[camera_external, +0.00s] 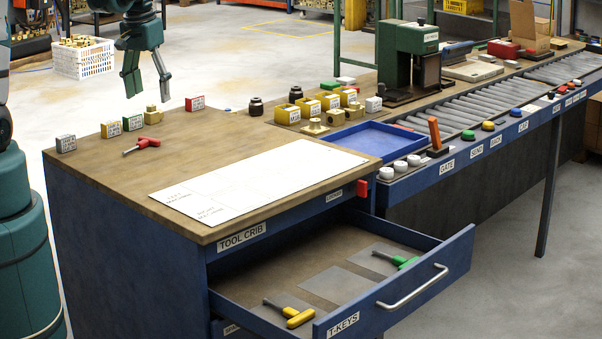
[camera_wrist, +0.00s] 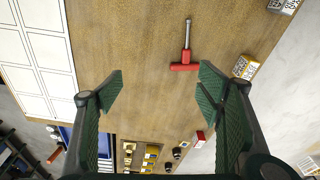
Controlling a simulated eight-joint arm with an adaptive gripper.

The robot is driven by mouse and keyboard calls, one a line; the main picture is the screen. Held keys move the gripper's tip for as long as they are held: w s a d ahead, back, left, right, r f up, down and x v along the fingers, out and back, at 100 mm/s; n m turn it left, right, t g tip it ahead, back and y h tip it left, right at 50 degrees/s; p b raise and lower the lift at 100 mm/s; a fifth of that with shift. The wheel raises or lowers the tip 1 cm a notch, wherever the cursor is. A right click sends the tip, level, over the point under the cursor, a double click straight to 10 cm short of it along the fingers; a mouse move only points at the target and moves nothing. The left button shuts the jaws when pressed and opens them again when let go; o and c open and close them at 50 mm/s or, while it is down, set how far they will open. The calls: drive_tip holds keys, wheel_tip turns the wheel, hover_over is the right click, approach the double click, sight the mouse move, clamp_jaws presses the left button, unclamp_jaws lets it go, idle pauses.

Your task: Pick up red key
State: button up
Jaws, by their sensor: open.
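The red key (camera_external: 143,144), a T-shaped tool with a red handle and a metal shaft, lies on the wooden top of the tool crib (camera_external: 100,190), towards its left end. It also shows in the wrist view (camera_wrist: 185,63), above and between the fingers, its shaft pointing up the picture. My gripper (camera_external: 147,84) hangs above the back left of the bench, fingers spread and empty. In the wrist view its green-padded fingers (camera_wrist: 160,82) stand wide apart. The gripper is clear of the key and the bench top.
Small labelled blocks (camera_external: 66,143) stand near the key along the back edge. A white marked sheet (camera_external: 262,178) covers the front of the top. The drawer (camera_external: 345,290) is open, holding a yellow key (camera_external: 290,314) and a green key (camera_external: 397,260). A blue tray (camera_external: 365,139) lies right.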

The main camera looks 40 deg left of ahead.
drive_tip(key=g+p, duration=0.2)
approach(144, 140)
drive_tip(key=shift+s+a+f+n+h+p, duration=0.1)
drive_tip(key=shift+s+f+n+h+p, duration=0.1)
drive_tip(key=shift+f+n+h+p, duration=0.15)
drive_tip(key=shift+f, duration=1.3)
drive_tip(key=shift+f, duration=0.1)
drive_tip(key=shift+f, duration=2.5)
drive_tip(key=c, duration=1.7)
